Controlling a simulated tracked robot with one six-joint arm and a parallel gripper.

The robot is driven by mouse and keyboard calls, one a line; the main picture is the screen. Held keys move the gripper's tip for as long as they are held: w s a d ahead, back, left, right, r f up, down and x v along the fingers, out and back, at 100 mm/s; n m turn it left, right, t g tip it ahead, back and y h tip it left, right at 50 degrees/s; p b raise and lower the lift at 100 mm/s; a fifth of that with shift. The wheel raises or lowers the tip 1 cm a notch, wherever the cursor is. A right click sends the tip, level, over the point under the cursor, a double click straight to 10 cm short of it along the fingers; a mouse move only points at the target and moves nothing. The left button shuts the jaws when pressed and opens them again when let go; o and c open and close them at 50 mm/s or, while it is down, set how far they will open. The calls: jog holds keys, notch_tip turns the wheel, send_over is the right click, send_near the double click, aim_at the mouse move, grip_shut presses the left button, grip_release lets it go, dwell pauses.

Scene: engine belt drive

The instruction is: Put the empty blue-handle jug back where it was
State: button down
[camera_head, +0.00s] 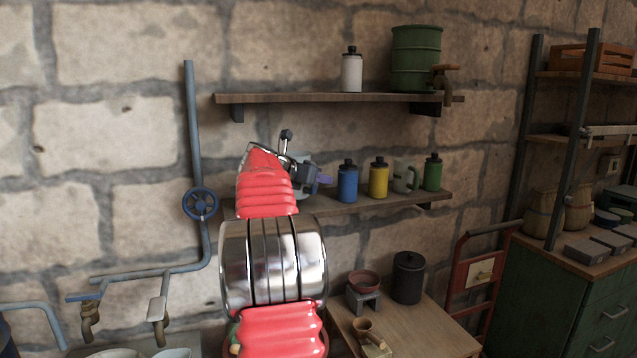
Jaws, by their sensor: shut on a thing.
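My arm reaches up to the lower wall shelf (330,205). My gripper (313,177) is at the left part of this shelf, mostly hidden behind my red arm. It is shut on the blue-handle jug, whose violet-blue handle (324,180) shows right of the fingers. A pale part of its body (306,160) shows behind them. The jug is left of the blue bottle (347,183). I cannot tell whether its base touches the shelf, nor see inside it.
Right of the blue bottle stand a yellow bottle (379,179), a green-handled jug (402,179) and a green bottle (432,174). The upper shelf (330,98) is overhead. A blue pipe (191,120) with a valve wheel (200,204) runs at left.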

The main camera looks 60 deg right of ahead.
jog(key=shift+f, duration=0.7)
jog(key=shift+w+d+f, duration=0.1)
jog(key=shift+w+f, duration=0.05)
jog(key=shift+f, duration=0.15)
jog(key=shift+f, duration=0.25)
jog(key=c, duration=1.7)
grip_release()
jog(key=shift+c, duration=0.2)
jog(key=shift+r, duration=0.1)
jog(key=shift+r, duration=0.2)
jog(key=v, duration=1.2)
